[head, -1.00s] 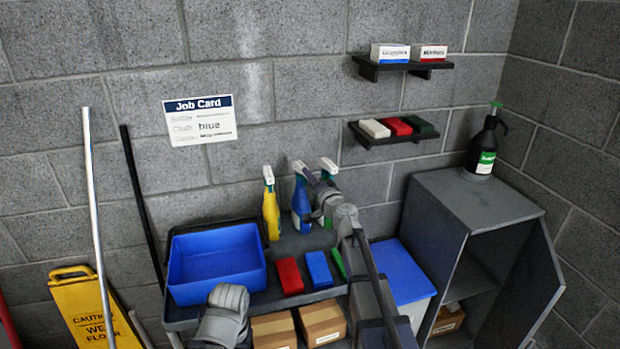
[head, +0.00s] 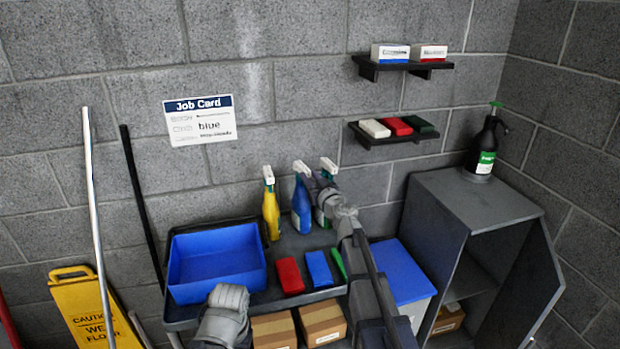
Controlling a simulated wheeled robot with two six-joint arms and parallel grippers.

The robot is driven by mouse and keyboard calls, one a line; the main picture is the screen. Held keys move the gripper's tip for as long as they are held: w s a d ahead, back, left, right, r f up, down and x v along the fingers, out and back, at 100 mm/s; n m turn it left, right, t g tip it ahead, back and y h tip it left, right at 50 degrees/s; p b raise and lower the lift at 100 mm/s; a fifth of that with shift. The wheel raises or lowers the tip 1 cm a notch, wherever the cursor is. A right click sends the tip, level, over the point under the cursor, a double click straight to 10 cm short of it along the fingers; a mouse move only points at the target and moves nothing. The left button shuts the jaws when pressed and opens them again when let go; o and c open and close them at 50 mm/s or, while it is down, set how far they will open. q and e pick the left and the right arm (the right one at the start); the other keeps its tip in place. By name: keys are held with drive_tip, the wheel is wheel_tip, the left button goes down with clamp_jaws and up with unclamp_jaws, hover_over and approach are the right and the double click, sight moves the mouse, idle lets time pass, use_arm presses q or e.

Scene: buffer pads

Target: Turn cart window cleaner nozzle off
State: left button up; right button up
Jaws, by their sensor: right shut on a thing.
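Three spray bottles with white nozzle heads stand at the back of the cart's top: a yellow one (head: 271,214), a blue one (head: 301,212) and a green one (head: 328,164) mostly hidden behind my right gripper. Which one is window cleaner cannot be read from the labels. My right gripper (head: 311,180) reaches in from the lower right and is shut at the head of the blue bottle, on its nozzle (head: 300,166). The fingertips are small and partly merge with the bottle. A grey link of my left arm shows at the bottom; its fingers do not show.
The cart (head: 185,316) holds a blue bin (head: 217,255), a red pad (head: 289,275), a blue pad (head: 318,268) and a green one (head: 339,263). A job card (head: 200,121) reading "blue" hangs above. A black pump bottle (head: 485,147) stands on the grey cabinet (head: 480,205).

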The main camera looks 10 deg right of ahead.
drive_tip(key=o, duration=0.7)
drive_tip(key=s, duration=0.4)
drive_tip(key=s+d, duration=0.1)
drive_tip(key=s, duration=0.2)
drive_tip(key=shift+d, duration=0.1)
drive_tip(key=shift+f, duration=0.1)
